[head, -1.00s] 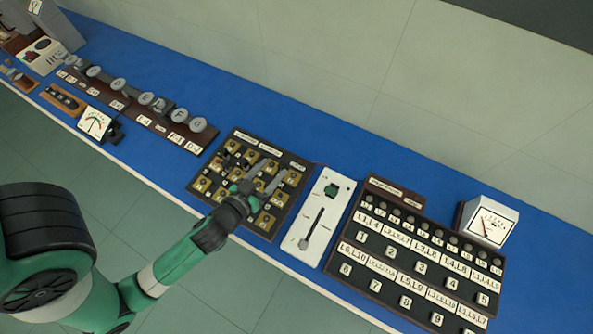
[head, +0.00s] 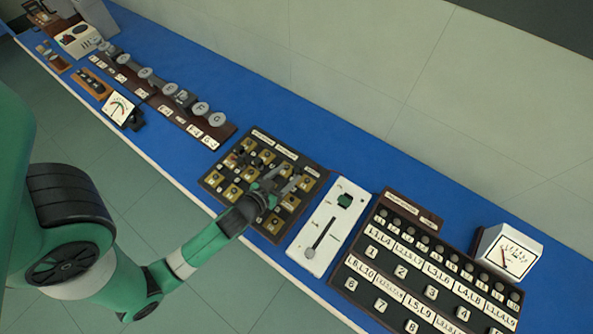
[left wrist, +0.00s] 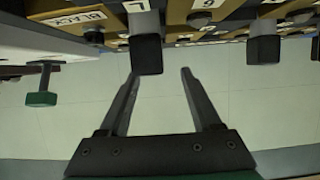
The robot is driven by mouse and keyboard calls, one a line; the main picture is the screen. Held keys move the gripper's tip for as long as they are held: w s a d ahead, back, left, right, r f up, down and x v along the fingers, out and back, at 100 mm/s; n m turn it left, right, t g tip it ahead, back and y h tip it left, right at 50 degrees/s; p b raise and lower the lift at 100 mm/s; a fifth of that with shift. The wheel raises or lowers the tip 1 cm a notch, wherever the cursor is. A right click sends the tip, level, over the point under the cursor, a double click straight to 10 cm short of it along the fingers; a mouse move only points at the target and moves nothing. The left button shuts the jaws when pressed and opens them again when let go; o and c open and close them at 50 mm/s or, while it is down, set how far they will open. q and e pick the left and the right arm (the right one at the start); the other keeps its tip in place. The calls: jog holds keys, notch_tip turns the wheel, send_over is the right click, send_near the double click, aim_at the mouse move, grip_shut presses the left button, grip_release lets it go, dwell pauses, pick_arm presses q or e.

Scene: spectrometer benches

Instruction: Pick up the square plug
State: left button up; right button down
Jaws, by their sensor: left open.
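My left gripper (head: 288,182) is over the dark board with brass squares (head: 213,180) in the head view. In the left wrist view its two fingers (left wrist: 158,75) are open and apart, with nothing between them. A black square-ended plug (left wrist: 148,55) shows just beyond the fingertips, nearer the left finger, below a label reading 7. A second black square-ended piece (left wrist: 264,48) is farther right, outside the fingers. Which of these is the task's plug I cannot tell for sure. My arm hides part of the board in the head view. My right gripper is not in view.
A white panel (head: 312,250) with a green block (head: 345,200) and a dark lever stands right of the board. A black numbered panel (head: 385,283) and a white meter (head: 508,252) are farther right. Dials (head: 170,90) line the left. Blue bench (head: 300,130) behind is clear.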

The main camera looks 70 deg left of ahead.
aim_at(296, 168)
pick_arm(q)
jog(key=x, duration=0.5)
jog(key=shift+w+d+r, duration=0.15)
jog(key=shift+w+d, duration=0.05)
jog(key=shift+w, duration=0.05)
grip_shut()
